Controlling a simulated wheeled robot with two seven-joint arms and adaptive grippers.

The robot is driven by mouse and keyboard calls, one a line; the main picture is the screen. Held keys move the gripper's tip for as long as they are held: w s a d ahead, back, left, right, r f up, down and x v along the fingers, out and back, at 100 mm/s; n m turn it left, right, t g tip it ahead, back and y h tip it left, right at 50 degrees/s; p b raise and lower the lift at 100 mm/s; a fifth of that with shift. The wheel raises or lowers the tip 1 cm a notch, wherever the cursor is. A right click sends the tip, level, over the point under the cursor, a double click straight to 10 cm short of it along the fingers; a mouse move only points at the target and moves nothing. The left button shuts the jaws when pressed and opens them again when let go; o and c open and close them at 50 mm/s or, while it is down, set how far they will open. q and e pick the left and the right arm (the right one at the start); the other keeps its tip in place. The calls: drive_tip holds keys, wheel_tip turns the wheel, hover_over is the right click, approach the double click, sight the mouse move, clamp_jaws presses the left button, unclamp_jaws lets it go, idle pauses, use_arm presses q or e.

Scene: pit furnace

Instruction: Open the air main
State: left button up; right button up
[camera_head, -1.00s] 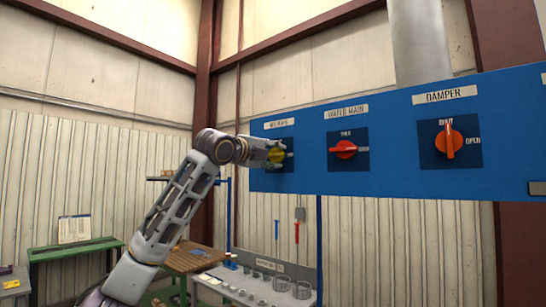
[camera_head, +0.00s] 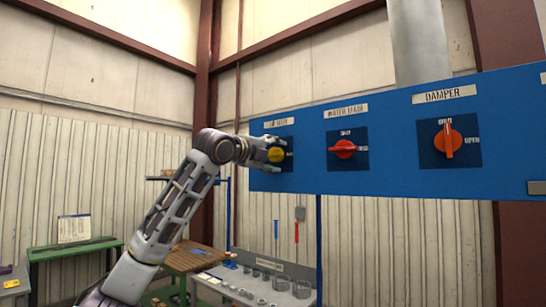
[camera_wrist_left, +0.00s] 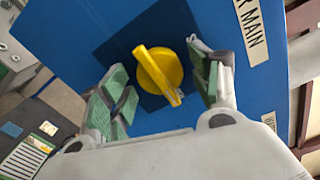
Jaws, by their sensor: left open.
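The yellow knob (camera_head: 275,156) of the air main sits at the left end of the blue panel, on a dark square plate. In the left wrist view the knob (camera_wrist_left: 157,72) is round with a raised bar that points down and slightly right. My left gripper (camera_head: 278,153) is at this knob. It is open, its green-padded fingers (camera_wrist_left: 165,84) on either side of the knob, with a gap visible on both sides. The fingers hide part of the plate. My right gripper is not in view.
On the blue panel (camera_head: 395,180), the red water main knob (camera_head: 344,149) and the orange damper knob (camera_head: 447,143) stand to the right of the yellow knob. A green table (camera_head: 75,250) and a bench with small containers (camera_head: 265,285) are below. The space before the panel's right part is clear.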

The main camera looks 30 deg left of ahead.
use_arm(q)
drive_tip(key=shift+s, duration=0.1)
drive_tip(key=s, duration=1.1)
drive_tip(key=shift+s+a, duration=0.4)
drive_tip(key=shift+a, duration=0.05)
idle(0.3)
